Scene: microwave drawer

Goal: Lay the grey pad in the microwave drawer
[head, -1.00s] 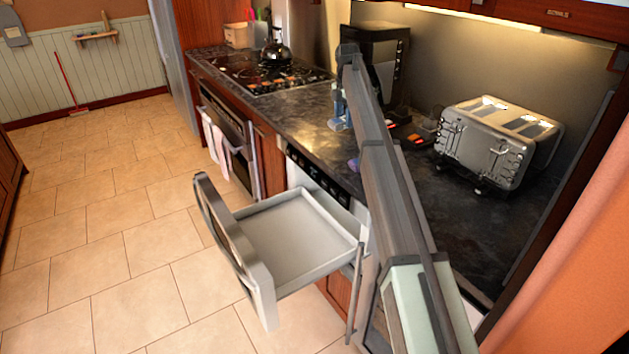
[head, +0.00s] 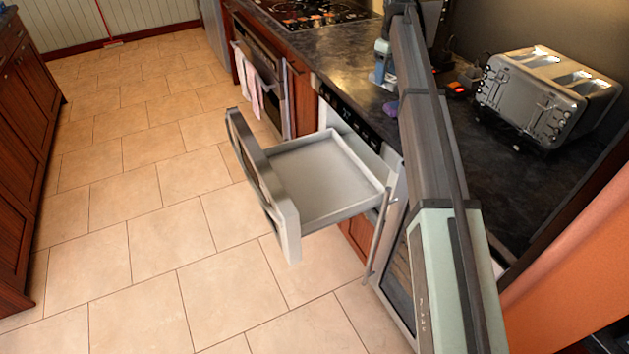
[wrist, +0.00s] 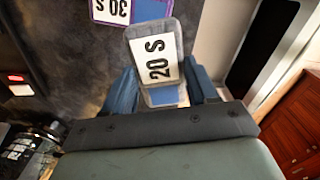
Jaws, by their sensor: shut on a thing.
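The grey pad (wrist: 158,65) has a white "20 S" label and a blue patch. In the wrist view it is between the blue fingers of my gripper (wrist: 161,78), which is shut on it. In the head view my gripper (head: 383,68) is over the dark counter, beyond the drawer, and I cannot make out the pad clearly there. The microwave drawer (head: 325,183) is pulled out, with a pale, empty inside and a tall front panel (head: 262,185).
A purple pad (wrist: 128,8) labelled "30 S" lies on the counter (head: 330,52); it also shows in the head view (head: 390,108). A toaster (head: 540,95) stands at right on the counter. The floor (head: 150,230) left of the drawer is clear.

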